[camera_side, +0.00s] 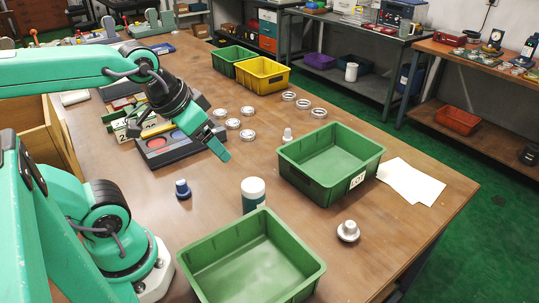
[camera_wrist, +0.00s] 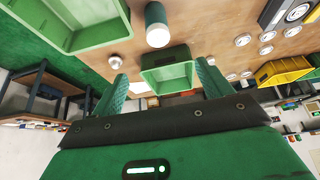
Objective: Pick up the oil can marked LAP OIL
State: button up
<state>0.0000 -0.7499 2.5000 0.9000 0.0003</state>
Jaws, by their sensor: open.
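A green and white cylindrical container (camera_side: 253,194) stands upright on the bench between two green bins; it also shows in the wrist view (camera_wrist: 157,25). A small blue can-like piece (camera_side: 182,189) stands to its left. A silver flanged piece (camera_side: 348,232) stands at the right, and a small pale piece (camera_side: 287,135) stands behind the farther bin. No LAP OIL lettering is readable, so I cannot tell which is the oil can. My gripper (camera_side: 217,146) is open and empty above the bench, behind and left of the container; its fingers (camera_wrist: 160,64) are spread in the wrist view.
The near green bin (camera_side: 310,274) and the farther green bin (camera_side: 366,171) look empty. White paper (camera_side: 412,182) lies at the right. Several metal rings (camera_side: 247,134) lie behind my gripper. A dark tray (camera_side: 160,155) is to the left. A yellow bin (camera_side: 262,80) stands farther back.

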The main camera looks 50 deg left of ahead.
jog(key=shift+w, duration=0.1)
jog(key=m+g, duration=0.5)
jog(key=m, duration=1.8)
send_over(253, 184)
jog(key=f, duration=1)
jog(key=shift+s+f, duration=0.25)
jog(key=shift+s, duration=0.1)
jog(key=shift+w+f+m+g, duration=0.2)
jog(key=shift+f+m, duration=0.2)
jog(key=shift+m, duration=0.2)
jog(key=shift+w+f+m+g, duration=0.15)
jog(key=shift+f+m, duration=0.25)
jog(key=shift+m, duration=0.2)
jog(key=shift+f, duration=1.35)
